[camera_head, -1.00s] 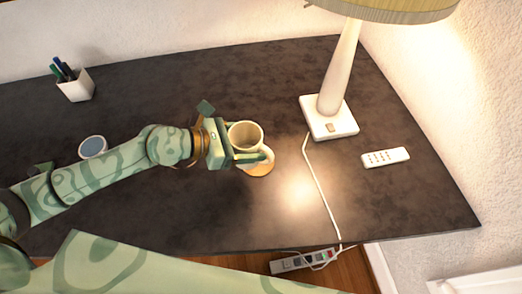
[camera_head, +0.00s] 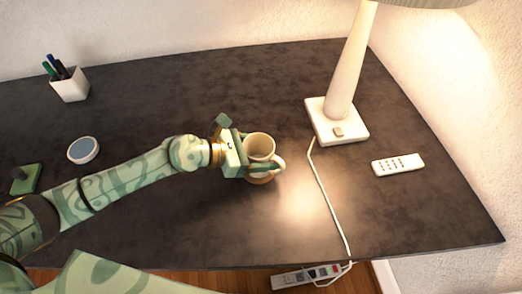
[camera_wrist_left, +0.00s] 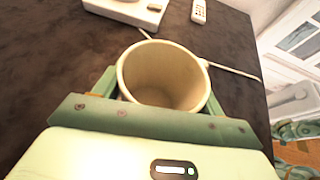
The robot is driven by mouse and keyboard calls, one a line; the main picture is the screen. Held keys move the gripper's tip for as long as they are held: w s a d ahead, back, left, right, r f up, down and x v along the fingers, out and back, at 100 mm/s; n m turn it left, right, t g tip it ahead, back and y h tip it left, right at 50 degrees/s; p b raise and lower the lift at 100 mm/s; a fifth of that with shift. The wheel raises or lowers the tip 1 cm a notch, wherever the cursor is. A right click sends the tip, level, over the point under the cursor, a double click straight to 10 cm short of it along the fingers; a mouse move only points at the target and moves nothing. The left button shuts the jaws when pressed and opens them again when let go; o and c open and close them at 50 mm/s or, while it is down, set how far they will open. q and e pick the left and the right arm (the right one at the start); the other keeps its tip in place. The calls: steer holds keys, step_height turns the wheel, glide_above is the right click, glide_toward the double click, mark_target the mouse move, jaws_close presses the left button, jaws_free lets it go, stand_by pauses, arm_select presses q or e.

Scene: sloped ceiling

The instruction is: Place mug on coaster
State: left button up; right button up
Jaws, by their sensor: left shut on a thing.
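A cream mug (camera_head: 259,147) stands upright in my left gripper (camera_head: 250,160), with its handle toward the right. The left gripper is shut on the mug, one finger on each side of it. In the left wrist view the mug (camera_wrist_left: 163,77) shows its empty inside between the fingers. My right gripper is not in view.
A lamp (camera_head: 338,121) stands right of the mug, its white cord (camera_head: 325,195) running down to a power strip (camera_head: 306,277). A remote (camera_head: 398,164) lies farther right. A round blue-topped thing (camera_head: 83,150) and a pen cup (camera_head: 70,84) are at left. The desk's middle is clear.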

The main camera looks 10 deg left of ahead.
arm_select(q)
steer(key=o, duration=1.2)
steer(key=shift+f, duration=0.1)
steer(key=shift+c, duration=0.2)
steer(key=shift+s+a+r, duration=0.1)
steer(key=shift+a+r, duration=0.15)
steer(key=shift+r, duration=0.05)
steer(key=v, duration=1.1)
steer(key=shift+s, duration=0.15)
steer(key=shift+a+r, duration=0.15)
